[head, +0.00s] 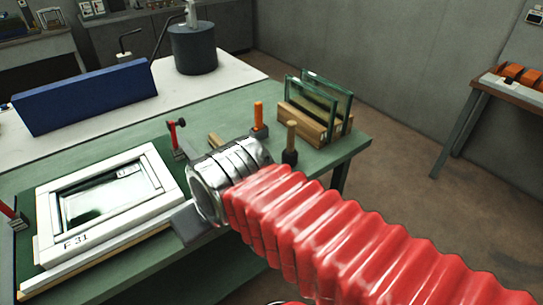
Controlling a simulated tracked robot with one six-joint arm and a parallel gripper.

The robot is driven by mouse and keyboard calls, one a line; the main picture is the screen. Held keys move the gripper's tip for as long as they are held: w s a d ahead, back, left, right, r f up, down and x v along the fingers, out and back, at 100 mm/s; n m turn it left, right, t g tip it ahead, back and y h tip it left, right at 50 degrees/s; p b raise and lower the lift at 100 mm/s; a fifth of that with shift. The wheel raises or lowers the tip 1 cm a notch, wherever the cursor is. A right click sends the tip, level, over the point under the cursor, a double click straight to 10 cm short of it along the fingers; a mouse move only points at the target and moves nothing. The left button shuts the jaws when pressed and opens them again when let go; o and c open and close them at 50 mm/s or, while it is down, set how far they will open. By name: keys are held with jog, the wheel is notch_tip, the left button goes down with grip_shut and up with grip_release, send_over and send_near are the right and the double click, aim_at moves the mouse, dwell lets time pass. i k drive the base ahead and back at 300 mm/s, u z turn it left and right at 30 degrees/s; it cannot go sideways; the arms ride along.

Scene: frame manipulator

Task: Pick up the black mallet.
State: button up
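The black mallet (290,157) stands head-down on the green table, with its pale wooden handle pointing up. It is in front of the wooden rack at the right end of the table. My arm with its red ribbed sleeve reaches in from the lower right. My gripper (190,200), at the end of the silver wrist, is left of the mallet and apart from it. The wrist hides most of the gripper, so I cannot see whether its fingers are open or shut.
A white window frame (163,180) lies left of my wrist. An orange-handled tool (258,116) stands left of the mallet. The wooden rack (300,122) holds glass panes (318,100). A blue block (85,97) and dark cylinder (194,50) are farther back. Red clamps (173,135) stand near the frame.

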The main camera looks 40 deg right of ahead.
aim_at(290, 155)
jog(key=u, duration=2.05)
jog(key=k, duration=1.25)
jog(key=z, duration=1.6)
